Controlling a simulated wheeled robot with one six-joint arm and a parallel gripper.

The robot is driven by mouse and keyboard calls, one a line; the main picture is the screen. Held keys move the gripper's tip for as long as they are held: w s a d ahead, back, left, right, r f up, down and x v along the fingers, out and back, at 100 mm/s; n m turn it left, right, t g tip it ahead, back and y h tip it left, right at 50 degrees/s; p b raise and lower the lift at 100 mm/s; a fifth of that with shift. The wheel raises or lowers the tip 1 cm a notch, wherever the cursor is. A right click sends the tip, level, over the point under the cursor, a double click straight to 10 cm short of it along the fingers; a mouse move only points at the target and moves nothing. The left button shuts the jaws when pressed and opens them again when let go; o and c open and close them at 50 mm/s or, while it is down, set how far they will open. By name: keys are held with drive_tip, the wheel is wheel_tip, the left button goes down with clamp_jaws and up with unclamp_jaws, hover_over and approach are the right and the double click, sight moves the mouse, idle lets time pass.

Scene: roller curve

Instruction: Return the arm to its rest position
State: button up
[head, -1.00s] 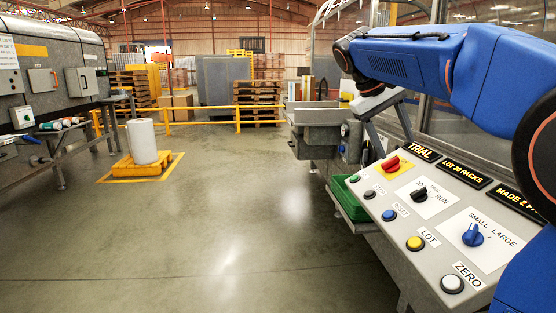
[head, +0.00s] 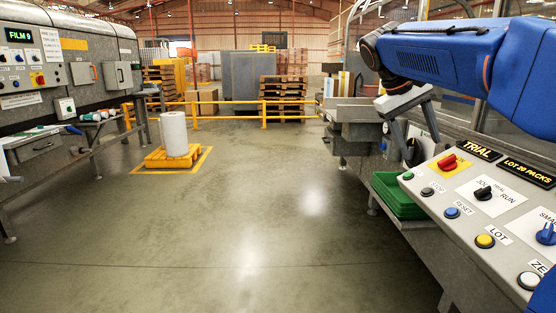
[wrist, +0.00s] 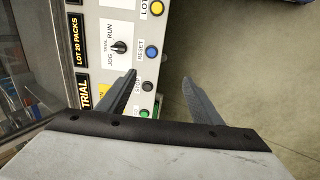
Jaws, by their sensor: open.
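My blue arm (head: 440,55) reaches in from the right in the head view, held above the control panel (head: 485,222). My gripper (head: 416,140) hangs at its end, past the far end of the panel. In the wrist view my gripper (wrist: 160,85) has its two dark fingers spread apart with nothing between them. Behind the fingers lies the panel, with a blue RESET button (wrist: 152,51), a black button (wrist: 148,87) and a green button (wrist: 145,113). No contact between fingers and panel shows.
A green bin (head: 397,196) sits beside the panel. A machine with controls (head: 70,75) stands at the left. A white roll (head: 173,134) stands on a yellow pallet (head: 172,158). Yellow railing (head: 230,101) crosses the back. The middle floor is clear.

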drive_tip(key=s+a+f+t+y, duration=0.2)
drive_tip(key=s+a+f+y, duration=0.1)
drive_tip(key=s+f, duration=1.1)
drive_tip(key=s+a+f+t+y, duration=0.2)
drive_tip(key=s+a+f+y, duration=0.1)
drive_tip(key=s+f, duration=1.1)
drive_tip(key=shift+s+a+f, duration=0.25)
drive_tip(key=shift+s+a, duration=0.15)
drive_tip(key=shift+s, duration=0.2)
